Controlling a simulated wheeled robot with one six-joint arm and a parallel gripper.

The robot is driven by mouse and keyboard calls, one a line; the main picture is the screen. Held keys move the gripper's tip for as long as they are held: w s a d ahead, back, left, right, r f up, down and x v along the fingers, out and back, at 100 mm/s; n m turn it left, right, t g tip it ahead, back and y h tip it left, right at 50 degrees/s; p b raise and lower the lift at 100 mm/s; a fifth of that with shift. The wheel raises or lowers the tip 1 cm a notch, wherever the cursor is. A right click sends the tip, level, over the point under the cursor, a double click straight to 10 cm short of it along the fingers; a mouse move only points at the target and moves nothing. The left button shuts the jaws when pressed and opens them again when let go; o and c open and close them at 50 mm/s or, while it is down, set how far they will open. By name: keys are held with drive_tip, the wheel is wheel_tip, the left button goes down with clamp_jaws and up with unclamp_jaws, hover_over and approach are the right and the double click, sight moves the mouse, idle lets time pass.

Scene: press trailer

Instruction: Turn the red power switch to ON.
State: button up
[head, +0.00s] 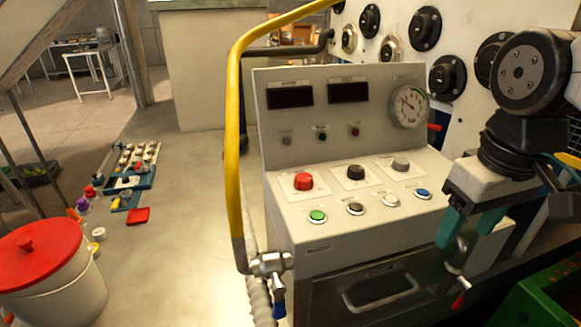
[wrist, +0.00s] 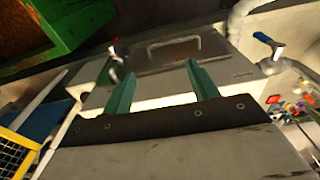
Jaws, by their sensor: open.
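The red power switch (head: 303,181) is a round red knob at the left of the upper row on the white control console (head: 330,225). Its label and pointer are too small to read, so I cannot tell ON from OFF. My gripper (head: 466,234) has teal fingers spread apart with nothing between them. It hangs at the console's right front, well to the right of the red switch. In the wrist view, my gripper (wrist: 160,68) faces the console's lower front with its drawer handle (wrist: 173,45). The red switch does not show there.
A black knob (head: 355,173) and a grey knob (head: 401,164) share the switch's row, with several buttons below. A red-tipped valve lever (head: 460,300) sits below my gripper. A green crate (head: 545,300) is at lower right.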

drive_tip(key=w+a+r+n, duration=0.4)
drive_tip(key=w+a+n, duration=0.35)
drive_tip(key=w, duration=0.55)
drive_tip(key=n+g, duration=0.1)
drive_tip(key=n, duration=0.5)
hover_over(304, 177)
drive_tip(key=shift+s+d+f, duration=0.1)
drive_tip(key=shift+d+f, duration=0.15)
drive_tip(key=shift+f, duration=0.55)
drive_tip(key=shift+a+f+n, duration=0.2)
drive_tip(key=shift+a+n, duration=0.05)
drive_tip(key=shift+a, duration=0.05)
wheel_tip(304, 177, down, 8)
drive_tip(key=shift+r, duration=0.25)
drive_tip(key=c, duration=1)
